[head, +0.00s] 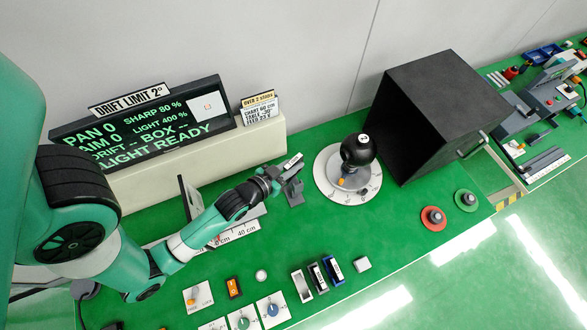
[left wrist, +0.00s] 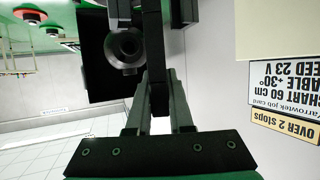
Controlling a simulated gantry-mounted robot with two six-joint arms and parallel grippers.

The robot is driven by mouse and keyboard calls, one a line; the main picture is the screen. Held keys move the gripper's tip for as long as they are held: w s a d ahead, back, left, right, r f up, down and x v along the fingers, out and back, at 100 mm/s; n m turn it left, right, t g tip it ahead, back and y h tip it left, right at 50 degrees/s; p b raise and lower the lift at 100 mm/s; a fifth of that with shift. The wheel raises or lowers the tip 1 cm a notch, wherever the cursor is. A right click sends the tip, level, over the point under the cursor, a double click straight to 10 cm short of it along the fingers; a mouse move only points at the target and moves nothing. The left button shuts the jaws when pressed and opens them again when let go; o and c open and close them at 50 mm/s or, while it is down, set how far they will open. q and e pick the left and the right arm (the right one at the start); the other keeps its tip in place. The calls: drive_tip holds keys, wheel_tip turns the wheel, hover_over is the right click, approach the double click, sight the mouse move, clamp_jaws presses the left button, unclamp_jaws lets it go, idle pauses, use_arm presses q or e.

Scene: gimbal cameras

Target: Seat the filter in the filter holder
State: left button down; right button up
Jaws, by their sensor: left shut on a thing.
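My left gripper (head: 287,178) is shut on a dark, thin filter (head: 293,161) with a pale label and holds it above the green bench. In the left wrist view the filter (left wrist: 154,55) shows nearly edge-on between the fingers of my left gripper (left wrist: 157,105). A black ball-shaped camera (head: 358,150) stands on a round white dial, to the right of the gripper and apart from it in the head view. Its round lens (left wrist: 125,47) shows beside the filter in the left wrist view. I cannot clearly make out the filter holder. My right gripper is not in view.
A large black box (head: 435,110) stands behind and right of the dial. A readout screen (head: 140,122) stands at the back left. Several small framed pieces (head: 318,277), knobs and switches line the front edge. Red (head: 433,218) and green buttons sit at right.

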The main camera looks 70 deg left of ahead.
use_arm(q)
wheel_tip(320, 180, down, 4)
drive_tip(key=shift+f+b, duration=0.1)
drive_tip(key=shift+b, duration=0.5)
drive_tip(key=shift+f, duration=0.1)
drive_tip(key=c, duration=0.8)
unclamp_jaws()
